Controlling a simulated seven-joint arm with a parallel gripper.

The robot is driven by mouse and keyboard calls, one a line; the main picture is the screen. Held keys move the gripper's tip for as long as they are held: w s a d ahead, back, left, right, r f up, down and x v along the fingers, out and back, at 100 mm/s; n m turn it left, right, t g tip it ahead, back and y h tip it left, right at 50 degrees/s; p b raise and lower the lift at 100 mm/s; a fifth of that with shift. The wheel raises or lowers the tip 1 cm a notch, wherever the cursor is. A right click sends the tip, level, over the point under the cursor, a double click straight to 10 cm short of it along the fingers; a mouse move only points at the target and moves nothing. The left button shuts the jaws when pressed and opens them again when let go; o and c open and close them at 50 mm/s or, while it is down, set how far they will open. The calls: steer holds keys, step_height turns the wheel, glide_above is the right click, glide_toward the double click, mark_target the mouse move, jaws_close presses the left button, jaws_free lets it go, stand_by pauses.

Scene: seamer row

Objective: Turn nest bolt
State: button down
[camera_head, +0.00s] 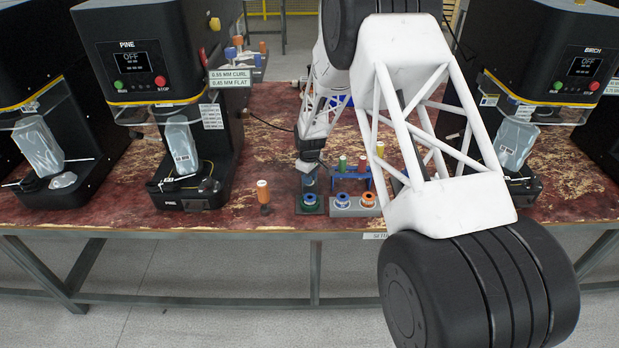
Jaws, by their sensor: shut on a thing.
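My gripper (308,168) points down over the front middle of the red-brown bench. It is shut on a small grey-blue piece (309,182), mostly hidden by the fingers and too small to identify. Just right, a grey block (354,212) carries a blue ring (342,199) and an orange ring (368,199). I cannot single out the nest bolt.
A blue rack (352,171) with coloured-handled tools stands behind. Black machines PINE (150,70) and BIRCH (560,75) flank the area. My arm covers the bench's right middle. Bare bench (115,205) shows between the left machines.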

steer(key=shift+n, duration=1.3)
steer(key=c, duration=1)
jaws_free()
steer(key=shift+r, duration=3.9)
